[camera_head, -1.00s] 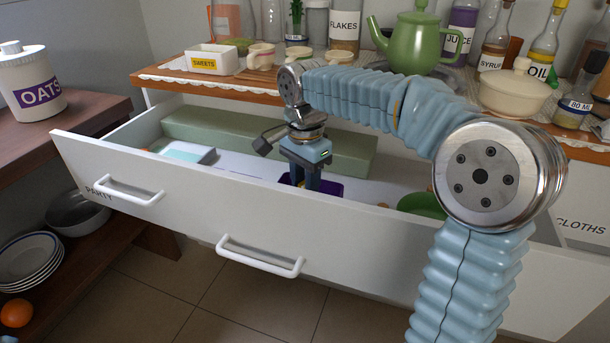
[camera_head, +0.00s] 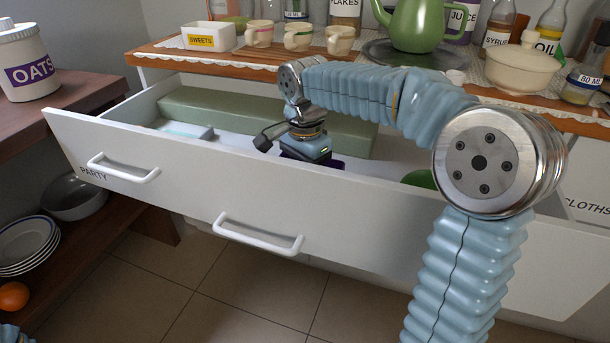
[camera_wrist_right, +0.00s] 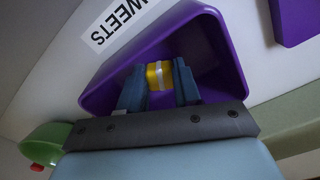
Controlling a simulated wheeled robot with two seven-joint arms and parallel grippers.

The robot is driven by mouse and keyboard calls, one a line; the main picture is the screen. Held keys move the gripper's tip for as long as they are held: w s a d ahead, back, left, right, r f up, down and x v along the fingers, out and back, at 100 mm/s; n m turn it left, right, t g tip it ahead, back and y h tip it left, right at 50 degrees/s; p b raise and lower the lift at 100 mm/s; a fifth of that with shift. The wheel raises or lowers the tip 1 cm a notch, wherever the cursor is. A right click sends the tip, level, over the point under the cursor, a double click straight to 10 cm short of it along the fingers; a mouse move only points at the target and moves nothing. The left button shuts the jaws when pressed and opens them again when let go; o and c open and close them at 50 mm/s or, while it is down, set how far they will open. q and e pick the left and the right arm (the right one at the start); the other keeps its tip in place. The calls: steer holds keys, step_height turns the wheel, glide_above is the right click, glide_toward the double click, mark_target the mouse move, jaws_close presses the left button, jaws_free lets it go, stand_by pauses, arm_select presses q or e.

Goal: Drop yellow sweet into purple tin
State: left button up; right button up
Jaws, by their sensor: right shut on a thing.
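The purple tin (camera_head: 335,164) sits inside the open drawer, mostly hidden behind the drawer front and my right gripper in the head view. In the right wrist view its purple wall (camera_wrist_right: 100,92) surrounds my fingertips. My right gripper (camera_wrist_right: 159,84) points down into the tin's opening. It is shut on the yellow sweet (camera_wrist_right: 158,73), which has a pale band and sits between the two fingertips. I cannot tell whether the sweet touches the tin's floor.
The drawer front (camera_head: 190,190), marked PARTY, stands close before my right wrist. A long green box (camera_head: 260,120) lies at the drawer's back. A green bowl (camera_wrist_right: 48,142) is near the tin. Cups, a white SWEETS box (camera_head: 208,37) and a green teapot (camera_head: 415,25) crowd the counter above.

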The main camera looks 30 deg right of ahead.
steer(key=shift+f+b, duration=0.3)
steer(key=shift+f, duration=0.3)
steer(key=o, duration=1.1)
steer(key=shift+c, duration=0.2)
step_height(320, 180, up, 14)
steer(key=p, duration=0.4)
